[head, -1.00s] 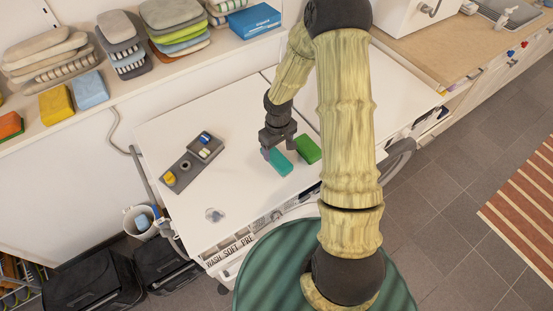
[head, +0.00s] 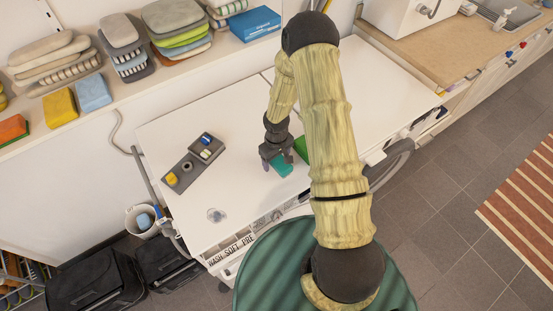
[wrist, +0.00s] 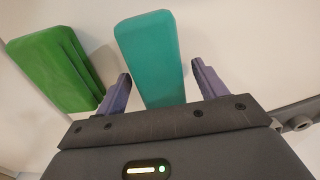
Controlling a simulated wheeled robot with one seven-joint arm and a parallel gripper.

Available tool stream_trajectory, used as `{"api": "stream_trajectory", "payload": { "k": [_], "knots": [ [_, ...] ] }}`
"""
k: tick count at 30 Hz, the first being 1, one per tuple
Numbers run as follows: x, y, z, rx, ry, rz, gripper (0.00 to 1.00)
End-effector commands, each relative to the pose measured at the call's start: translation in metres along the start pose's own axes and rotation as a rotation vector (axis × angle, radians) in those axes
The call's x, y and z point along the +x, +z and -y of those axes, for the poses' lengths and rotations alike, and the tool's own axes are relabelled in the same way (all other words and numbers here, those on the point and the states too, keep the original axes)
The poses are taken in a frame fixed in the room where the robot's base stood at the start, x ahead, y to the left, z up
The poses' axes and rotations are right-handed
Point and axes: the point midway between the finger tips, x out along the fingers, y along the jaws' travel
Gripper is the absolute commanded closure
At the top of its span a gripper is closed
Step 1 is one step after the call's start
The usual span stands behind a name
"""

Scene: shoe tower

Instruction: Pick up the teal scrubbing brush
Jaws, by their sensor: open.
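The teal scrubbing brush (head: 281,168) lies on the white machine top (head: 235,110). In the wrist view the teal brush (wrist: 153,58) is a plain teal block, its near end between my two fingers. My gripper (head: 276,161) is open; in the wrist view its fingers (wrist: 162,92) stand on either side of the brush, with a small gap on each side. In the head view my gripper covers part of the brush.
A green block (wrist: 55,68) lies close to the left finger in the wrist view; in the head view this green block (head: 301,149) is partly behind my arm. A grey tray (head: 180,178) with small items and a clear round piece (head: 216,215) are to the left.

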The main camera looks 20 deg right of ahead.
Motion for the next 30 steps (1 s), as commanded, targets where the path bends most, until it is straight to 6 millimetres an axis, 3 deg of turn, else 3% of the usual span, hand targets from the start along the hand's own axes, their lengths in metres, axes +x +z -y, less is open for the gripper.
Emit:
{"api": "stream_trajectory", "payload": {
  "k": [6,20,21,28,30],
  "knots": [
    [0.0147,0.0005,-0.0001,0.000,0.001,0.001,0.29],
    [0.0146,0.0003,-0.0002,0.001,0.000,0.000,0.29],
    [0.0146,0.0003,-0.0002,0.001,0.000,0.000,0.31],
    [0.0145,0.0003,-0.0002,0.001,0.000,0.000,0.76],
    [0.0144,0.0002,-0.0002,0.001,0.000,0.000,0.79]
  ]
}}
